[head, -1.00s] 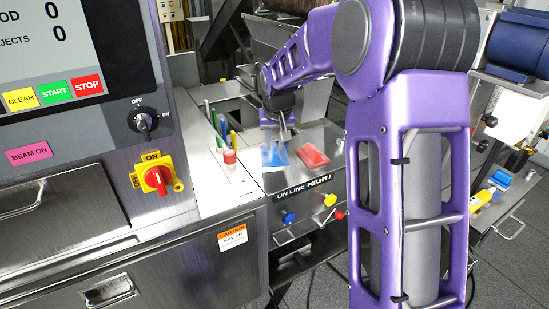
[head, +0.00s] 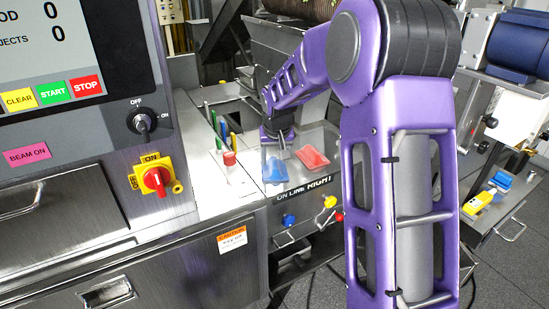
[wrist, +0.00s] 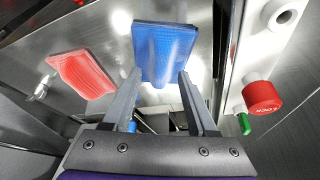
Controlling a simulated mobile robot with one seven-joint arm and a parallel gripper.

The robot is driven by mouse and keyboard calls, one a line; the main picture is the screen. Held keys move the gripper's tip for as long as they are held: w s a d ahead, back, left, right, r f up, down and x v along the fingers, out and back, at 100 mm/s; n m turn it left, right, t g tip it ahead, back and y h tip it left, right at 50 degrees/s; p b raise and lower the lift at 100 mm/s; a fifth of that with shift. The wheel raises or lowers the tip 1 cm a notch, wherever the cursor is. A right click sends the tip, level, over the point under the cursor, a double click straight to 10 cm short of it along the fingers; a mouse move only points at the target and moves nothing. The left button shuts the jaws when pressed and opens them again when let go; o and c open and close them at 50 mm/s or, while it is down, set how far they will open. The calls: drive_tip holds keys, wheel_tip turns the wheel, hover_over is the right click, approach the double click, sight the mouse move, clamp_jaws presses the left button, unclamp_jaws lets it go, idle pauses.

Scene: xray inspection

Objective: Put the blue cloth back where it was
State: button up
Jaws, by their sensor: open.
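The blue cloth (head: 276,172) lies on the metal top near its front edge, just behind the "ON LINE RIGHT" label. In the wrist view the blue cloth (wrist: 165,48) is a flat folded piece, its near end between and just beyond my fingertips. My gripper (head: 274,150) is right above and behind it in the head view. In the wrist view my gripper (wrist: 160,76) is open, with one finger on each side of the cloth's near end. I cannot tell whether the fingers touch it.
A red cloth (head: 312,157) lies just right of the blue one. A red-topped post (head: 230,159) and several upright coloured sticks (head: 219,130) stand to the left. Coloured knobs (head: 289,220) sit below the front edge.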

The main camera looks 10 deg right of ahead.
drive_tip(key=v, duration=1.2)
drive_tip(key=shift+p, duration=0.45)
